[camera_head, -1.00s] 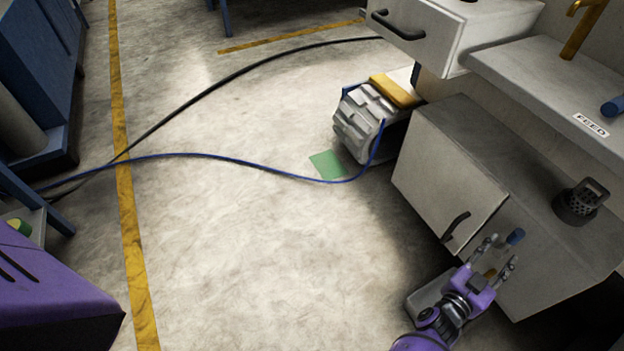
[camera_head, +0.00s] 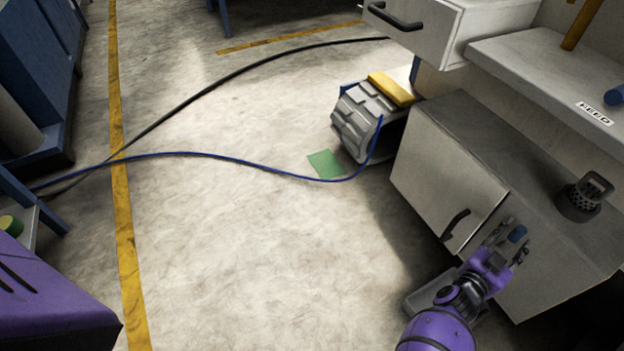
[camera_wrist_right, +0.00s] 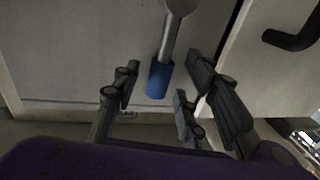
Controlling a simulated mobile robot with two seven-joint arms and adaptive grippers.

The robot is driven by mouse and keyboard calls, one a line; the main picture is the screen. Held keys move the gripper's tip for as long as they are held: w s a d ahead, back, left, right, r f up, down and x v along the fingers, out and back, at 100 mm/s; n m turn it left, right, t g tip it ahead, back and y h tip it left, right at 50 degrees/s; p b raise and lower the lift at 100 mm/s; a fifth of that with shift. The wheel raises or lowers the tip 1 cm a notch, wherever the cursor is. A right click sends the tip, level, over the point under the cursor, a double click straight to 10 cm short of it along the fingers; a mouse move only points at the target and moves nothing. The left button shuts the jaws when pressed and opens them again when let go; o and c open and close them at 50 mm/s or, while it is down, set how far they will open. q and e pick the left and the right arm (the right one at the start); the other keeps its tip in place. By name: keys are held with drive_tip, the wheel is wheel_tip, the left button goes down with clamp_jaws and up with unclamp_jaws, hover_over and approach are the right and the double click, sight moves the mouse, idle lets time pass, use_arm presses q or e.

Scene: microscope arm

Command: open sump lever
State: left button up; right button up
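The sump lever has a metal rod with a blue grip (camera_head: 517,233) and sticks out from the front of the low grey cabinet. In the right wrist view its blue grip (camera_wrist_right: 159,80) hangs from the rod, between the spread fingers. My right gripper (camera_head: 513,240) is at the lever, with its fingers open on either side of the blue grip. The right wrist view also shows the gripper (camera_wrist_right: 163,88) open, with a gap between the grip and the fingers. My left gripper is not in view.
The cabinet door (camera_head: 447,180) with a dark handle (camera_head: 455,225) is left of the lever. A dark perforated part (camera_head: 582,198) stands on the cabinet top. A grey ribbed machine (camera_head: 362,118) and a blue hose (camera_head: 240,166) are on the floor. Open floor lies left.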

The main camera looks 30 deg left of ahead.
drive_tip(key=c, duration=0.9)
clamp_jaws()
drive_tip(key=shift+d, duration=0.1)
